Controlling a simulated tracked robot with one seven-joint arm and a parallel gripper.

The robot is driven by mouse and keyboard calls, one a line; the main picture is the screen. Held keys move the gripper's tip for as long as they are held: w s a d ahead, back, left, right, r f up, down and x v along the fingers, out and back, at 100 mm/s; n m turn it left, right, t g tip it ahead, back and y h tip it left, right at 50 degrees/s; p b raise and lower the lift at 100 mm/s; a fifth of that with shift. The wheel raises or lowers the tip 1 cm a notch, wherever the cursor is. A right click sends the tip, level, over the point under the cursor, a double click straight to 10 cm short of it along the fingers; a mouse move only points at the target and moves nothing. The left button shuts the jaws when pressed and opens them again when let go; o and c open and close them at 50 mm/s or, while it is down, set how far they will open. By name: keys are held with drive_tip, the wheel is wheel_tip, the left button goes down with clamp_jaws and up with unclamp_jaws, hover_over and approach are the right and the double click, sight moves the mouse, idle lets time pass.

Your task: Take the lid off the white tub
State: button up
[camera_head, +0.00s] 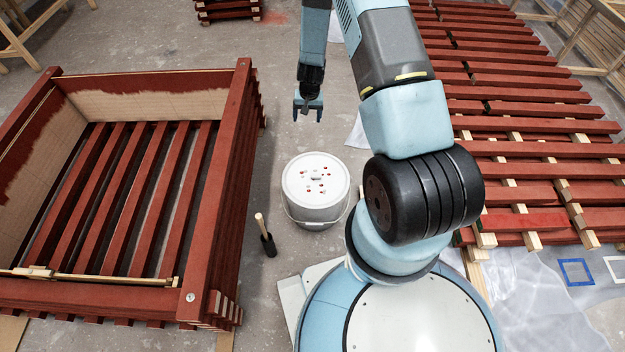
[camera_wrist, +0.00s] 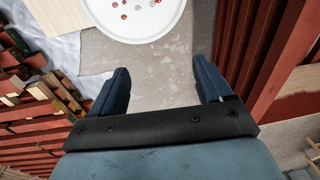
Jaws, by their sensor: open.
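The white tub (camera_head: 317,213) stands on the concrete floor in the middle of the head view, with a wire handle hanging at its side. Its white lid (camera_head: 310,190) is on top, marked with red spots and a small knob (camera_head: 316,175) near the centre. In the wrist view the lid (camera_wrist: 135,30) shows partly at the top edge, and the rest is cut off. My gripper (camera_head: 308,116) is open and empty, pointing down behind the tub in the head view. Its two fingers (camera_wrist: 163,82) are apart with bare floor between them, short of the lid.
A red-painted slatted crate (camera_head: 215,200) stands left of the tub. Red battens (camera_head: 540,150) lie in rows at the right.

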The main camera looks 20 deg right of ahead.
drive_tip(key=s+d+f+g, duration=0.1)
drive_tip(key=s+f, duration=0.2)
drive_tip(key=f, duration=0.5)
drive_tip(key=s+f, duration=0.3)
drive_tip(key=f, duration=0.5)
hover_over(316, 176)
drive_tip(key=shift+m+h, duration=0.3)
drive_tip(key=shift+m, duration=0.1)
drive_tip(key=f, duration=0.5)
drive_tip(key=w+f, duration=0.1)
drive_tip(key=f, duration=0.2)
drive_tip(key=shift+a+f, duration=0.25)
drive_tip(key=shift+s+d+f, duration=0.1)
drive_tip(key=shift+s+f, duration=0.05)
drive_tip(key=shift+f, duration=1.25)
drive_tip(key=shift+s+d+f, duration=0.1)
drive_tip(key=shift+s+f, duration=0.05)
drive_tip(key=shift+f, duration=1.2)
drive_tip(key=shift+c, duration=0.2)
drive_tip(key=c, duration=1.2)
